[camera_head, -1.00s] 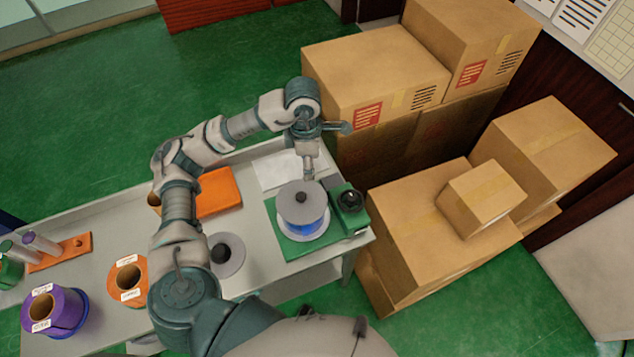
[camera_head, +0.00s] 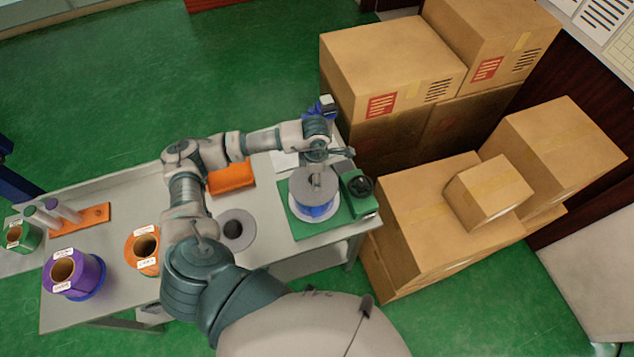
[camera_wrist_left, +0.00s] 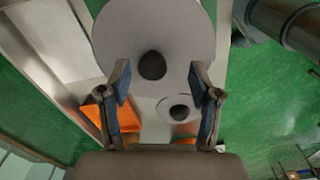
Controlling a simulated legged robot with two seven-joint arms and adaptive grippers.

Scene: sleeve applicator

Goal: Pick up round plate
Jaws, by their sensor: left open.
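A grey round plate (camera_head: 300,184) lies on top of a blue-and-white spool (camera_head: 318,212) on the green applicator base (camera_head: 302,228). My left gripper (camera_head: 317,183) is directly above this plate, pointing down and partly covering its middle. In the left wrist view the plate (camera_wrist_left: 155,25) fills the top centre, and its black knob (camera_wrist_left: 152,66) shows between the two open, empty fingers (camera_wrist_left: 160,78). I cannot tell whether the fingers touch the plate. A second grey round plate with a dark knob (camera_head: 233,230) lies flat on the table. My right gripper is not in view.
Cardboard boxes (camera_head: 425,225) crowd the table's right side.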

